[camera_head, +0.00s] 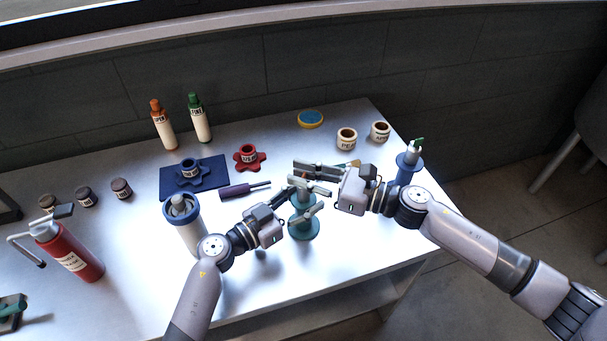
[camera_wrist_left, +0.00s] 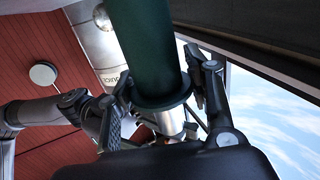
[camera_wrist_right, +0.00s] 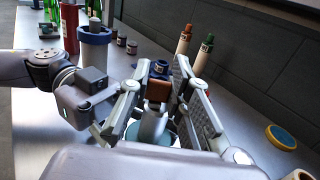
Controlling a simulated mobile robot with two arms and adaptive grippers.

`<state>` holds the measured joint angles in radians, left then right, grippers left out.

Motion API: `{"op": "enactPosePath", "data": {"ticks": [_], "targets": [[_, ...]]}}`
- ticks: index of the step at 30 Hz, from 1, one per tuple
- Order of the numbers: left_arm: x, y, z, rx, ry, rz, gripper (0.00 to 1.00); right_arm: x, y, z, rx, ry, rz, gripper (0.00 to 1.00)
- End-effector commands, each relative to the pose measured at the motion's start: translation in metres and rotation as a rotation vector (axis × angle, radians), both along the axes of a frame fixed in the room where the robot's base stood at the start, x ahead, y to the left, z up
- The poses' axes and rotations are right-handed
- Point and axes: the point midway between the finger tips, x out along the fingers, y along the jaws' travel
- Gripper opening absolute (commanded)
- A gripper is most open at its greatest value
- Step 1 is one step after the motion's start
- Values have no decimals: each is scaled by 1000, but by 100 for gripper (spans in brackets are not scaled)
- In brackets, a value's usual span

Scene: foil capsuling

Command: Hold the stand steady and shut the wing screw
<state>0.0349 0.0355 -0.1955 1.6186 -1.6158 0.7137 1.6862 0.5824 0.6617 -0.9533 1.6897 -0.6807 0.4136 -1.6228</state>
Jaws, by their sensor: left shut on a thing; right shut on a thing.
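The teal stand (camera_head: 304,231) stands upright on its round base near the table's front edge. My left gripper (camera_head: 300,204) is shut around its column from the left. In the left wrist view the dark green column (camera_wrist_left: 148,45) runs between the fingers, with a flange and a bright metal part. My right gripper (camera_head: 303,175) is at the stand's top, coming from the right. In the right wrist view its fingers flank a silver shaft (camera_wrist_right: 153,125) with a brown block (camera_wrist_right: 158,90) above. I cannot clearly make out the wing screw; the fingers cover much of the top.
A purple-handled tool (camera_head: 240,190) lies left of the stand, near a red knob (camera_head: 249,157) and a blue mat (camera_head: 213,172). A white blue-rimmed cylinder (camera_head: 185,232) stands by my left arm. A blue stand (camera_head: 408,167) and two cream pots (camera_head: 347,140) are right and behind.

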Motion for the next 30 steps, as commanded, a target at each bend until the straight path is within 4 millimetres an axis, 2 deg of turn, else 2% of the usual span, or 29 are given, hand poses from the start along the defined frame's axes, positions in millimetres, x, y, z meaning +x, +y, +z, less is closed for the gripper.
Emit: {"op": "enactPosePath", "data": {"ticks": [12, 30], "targets": [[-1, -1, 0, 1, -2, -5, 0, 2, -1, 0, -1, -1, 221, 0], [-1, -2, 0, 2, -1, -5, 0, 1, -1, 0, -2, 1, 267, 0]]}}
